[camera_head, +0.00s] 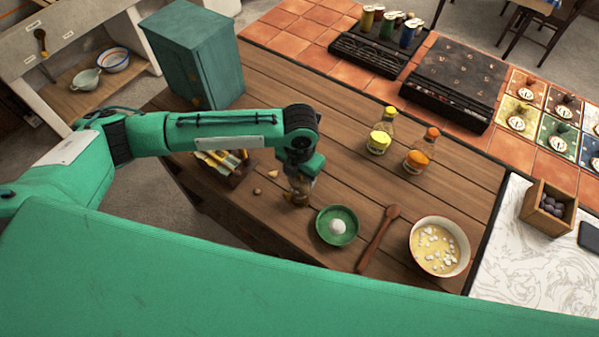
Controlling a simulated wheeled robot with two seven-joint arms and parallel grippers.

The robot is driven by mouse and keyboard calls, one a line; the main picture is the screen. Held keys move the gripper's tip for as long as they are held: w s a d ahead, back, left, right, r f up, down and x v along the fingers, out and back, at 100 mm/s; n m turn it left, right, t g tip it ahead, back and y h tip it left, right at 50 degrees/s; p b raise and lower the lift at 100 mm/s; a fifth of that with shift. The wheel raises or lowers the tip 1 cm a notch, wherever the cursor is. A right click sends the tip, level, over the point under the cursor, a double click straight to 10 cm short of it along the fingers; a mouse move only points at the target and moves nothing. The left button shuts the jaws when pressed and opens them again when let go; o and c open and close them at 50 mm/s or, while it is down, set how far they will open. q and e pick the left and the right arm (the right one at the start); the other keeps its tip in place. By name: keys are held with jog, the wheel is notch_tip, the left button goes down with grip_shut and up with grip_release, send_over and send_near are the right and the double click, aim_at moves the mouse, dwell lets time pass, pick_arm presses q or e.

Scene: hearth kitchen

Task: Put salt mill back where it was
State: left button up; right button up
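My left gripper (301,176) points down over the table, left of the green saucer. A small brown object (300,197), which looks like the salt mill, is directly at its fingertips, upright, with its lower end at or just above the tabletop. The gripper hides its upper part, and the fingers are too small and dark to tell whether they are closed on it. My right gripper is out of view.
A green saucer (322,233) with a white ball, a wooden spoon (378,238) and a bowl (413,255) stand to the right. Two bottles, yellow-capped (380,136) and orange-capped (417,160), stand behind. A filled box (237,178) and teal cabinet (222,70) are left.

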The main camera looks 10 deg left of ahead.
pick_arm(q)
jog(key=o, duration=0.4)
jog(key=shift+o, duration=0.2)
notch_tip(320, 180, up, 12)
jog(key=b, duration=0.3)
jog(key=shift+r, duration=0.15)
